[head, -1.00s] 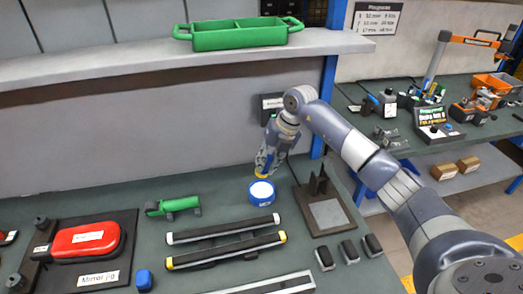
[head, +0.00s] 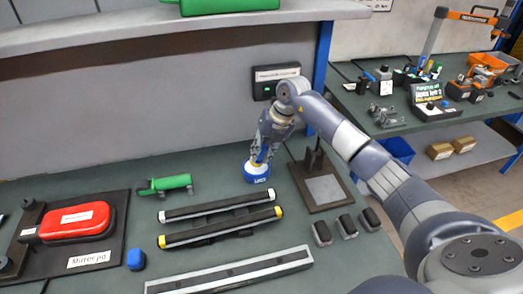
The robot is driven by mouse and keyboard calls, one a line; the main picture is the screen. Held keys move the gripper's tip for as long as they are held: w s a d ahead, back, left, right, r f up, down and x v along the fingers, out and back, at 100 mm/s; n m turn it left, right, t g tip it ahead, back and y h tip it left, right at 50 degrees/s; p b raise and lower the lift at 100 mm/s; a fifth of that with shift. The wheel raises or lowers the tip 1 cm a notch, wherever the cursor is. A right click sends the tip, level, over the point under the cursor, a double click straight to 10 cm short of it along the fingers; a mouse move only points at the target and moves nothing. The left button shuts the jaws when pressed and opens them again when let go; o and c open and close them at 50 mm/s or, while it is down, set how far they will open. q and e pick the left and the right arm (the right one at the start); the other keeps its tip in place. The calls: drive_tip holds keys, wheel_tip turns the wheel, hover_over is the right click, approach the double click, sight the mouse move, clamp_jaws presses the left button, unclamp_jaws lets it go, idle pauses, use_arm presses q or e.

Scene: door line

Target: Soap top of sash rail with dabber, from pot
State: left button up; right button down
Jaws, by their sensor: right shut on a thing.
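The blue soap pot (head: 257,178) stands on the green bench near the wall. My right gripper (head: 261,152) is directly above it, pointing down. It is shut on the dabber (head: 258,161), whose blue handle shows between the fingers. The dabber's lower end is at the pot's mouth; I cannot tell how deep it goes. Two dark rails lie in front, side by side on a rack: one with white ends (head: 218,207), one with yellow ends (head: 220,228). A longer pale-edged rail (head: 230,273) lies nearer the front. My left gripper is out of view.
A green cylindrical tool (head: 166,184) lies left of the pot. A dark stand (head: 323,188) is to its right, with several small dark blocks (head: 346,226) in front. A shelf (head: 180,35) hangs above.

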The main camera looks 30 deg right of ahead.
drive_tip(key=shift+f+b, duration=0.35)
drive_tip(key=shift+f, duration=0.3)
idle(1.9)
drive_tip(key=shift+r, duration=0.1)
drive_tip(key=shift+r+p, duration=2.55)
drive_tip(key=shift+r, duration=0.9)
drive_tip(key=s+a+r+n+g+b, duration=0.1)
drive_tip(key=s+a+r+n+g, duration=0.2)
drive_tip(key=a+n, duration=0.55)
drive_tip(key=s+a+r+n+g+b, duration=0.1)
drive_tip(key=s+a+r+n+g, duration=0.4)
drive_tip(key=n, duration=0.7)
drive_tip(key=s+n+t+h+b, duration=0.1)
drive_tip(key=s+n+t+h, duration=0.2)
drive_tip(key=s+n, duration=0.9)
drive_tip(key=n+h, duration=0.3)
drive_tip(key=n, duration=0.5)
drive_tip(key=shift+d+f+t+h, duration=0.3)
drive_tip(key=shift+d+f+t, duration=0.05)
drive_tip(key=shift+d+t, duration=0.05)
